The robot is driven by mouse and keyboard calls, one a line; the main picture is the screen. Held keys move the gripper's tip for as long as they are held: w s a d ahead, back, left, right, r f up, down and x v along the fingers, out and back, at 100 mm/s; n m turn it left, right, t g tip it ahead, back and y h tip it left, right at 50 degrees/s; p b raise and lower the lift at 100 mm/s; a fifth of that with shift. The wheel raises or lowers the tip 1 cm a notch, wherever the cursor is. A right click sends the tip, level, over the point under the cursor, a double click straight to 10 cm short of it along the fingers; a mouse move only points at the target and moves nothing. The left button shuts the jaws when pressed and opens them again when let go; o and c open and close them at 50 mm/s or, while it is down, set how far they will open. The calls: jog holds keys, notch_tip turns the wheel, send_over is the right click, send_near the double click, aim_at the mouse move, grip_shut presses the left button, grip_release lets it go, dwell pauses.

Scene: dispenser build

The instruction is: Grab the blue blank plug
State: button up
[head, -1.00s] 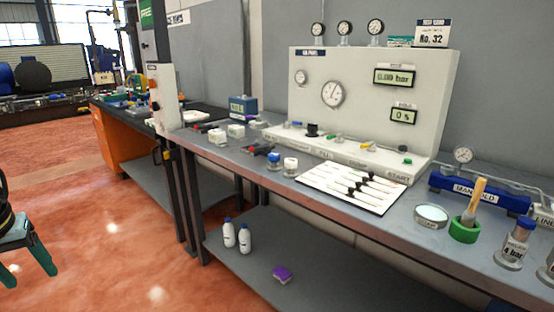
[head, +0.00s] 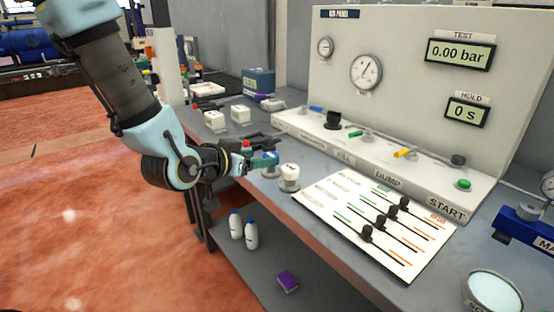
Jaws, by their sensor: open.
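The blue blank plug (head: 271,155) sits on a small metal stand on the grey bench, near the front edge, in the head view.
A white-topped plug (head: 289,172) on a similar stand is just right of the gripper. The white test panel (head: 400,90) stands behind. A white slider sheet (head: 375,222) lies to the right. White blocks (head: 240,114) and dark tools (head: 258,141) lie behind the gripper.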

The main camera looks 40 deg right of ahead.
aim_at(268, 156)
jog(key=x, duration=0.4)
jog(key=shift+d+f+p, duration=0.1)
jog(key=shift+d+p, duration=0.15)
jog(key=shift+p, duration=0.15)
jog(key=shift+f+p+x, duration=0.2)
jog(key=shift+p+x, duration=0.35)
jog(key=shift+x, duration=0.8)
jog(key=shift+f+p+x, duration=0.25)
jog(key=shift+p+x, duration=0.25)
jog(key=shift+x, duration=0.85)
jog(key=shift+a, duration=0.15)
grip_shut()
